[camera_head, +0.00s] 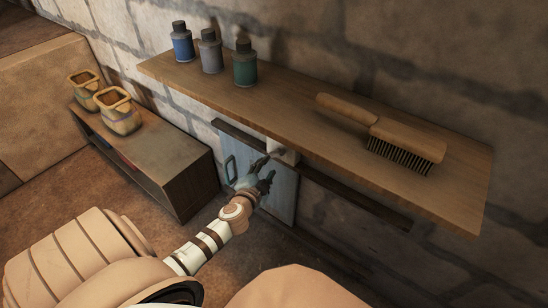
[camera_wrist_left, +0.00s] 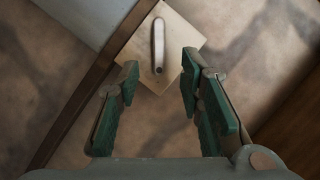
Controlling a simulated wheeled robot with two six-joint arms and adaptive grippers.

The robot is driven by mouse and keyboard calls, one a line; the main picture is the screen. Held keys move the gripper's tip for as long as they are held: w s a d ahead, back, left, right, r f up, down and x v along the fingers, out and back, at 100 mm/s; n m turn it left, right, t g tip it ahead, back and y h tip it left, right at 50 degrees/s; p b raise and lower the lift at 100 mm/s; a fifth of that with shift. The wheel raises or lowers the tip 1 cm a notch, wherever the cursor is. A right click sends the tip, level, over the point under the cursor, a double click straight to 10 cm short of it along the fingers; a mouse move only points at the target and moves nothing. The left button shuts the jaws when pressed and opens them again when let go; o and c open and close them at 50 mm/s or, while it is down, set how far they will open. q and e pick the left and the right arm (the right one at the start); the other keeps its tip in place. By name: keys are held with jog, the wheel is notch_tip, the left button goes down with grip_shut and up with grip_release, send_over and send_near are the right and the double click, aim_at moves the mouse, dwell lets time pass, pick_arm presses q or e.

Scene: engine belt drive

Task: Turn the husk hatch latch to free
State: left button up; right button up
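The hatch is a pale blue-grey panel (camera_head: 284,190) on the stone wall below the shelf, with a curved handle (camera_head: 229,169) at its left side. A pale latch plate (camera_head: 283,152) shows at its upper edge, just beyond my left gripper (camera_head: 265,170). In the left wrist view the latch is a square plate with an elongated pale knob (camera_wrist_left: 158,45). The green-padded fingers of my left gripper (camera_wrist_left: 161,72) are open and empty, with the knob ahead between their tips. I cannot tell whether they touch it. My right gripper is out of view.
A wooden shelf (camera_head: 200,82) overhangs the hatch, holding several bottles (camera_head: 210,51) and a brush (camera_head: 385,135). A dark rail (camera_head: 365,203) runs along the wall. A low cabinet (camera_head: 170,152) with two jars (camera_head: 118,111) stands left.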

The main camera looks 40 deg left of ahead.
aim_at(275, 156)
pick_arm(q)
jog(key=b+x, duration=0.2)
jog(key=x, duration=0.6)
grip_shut()
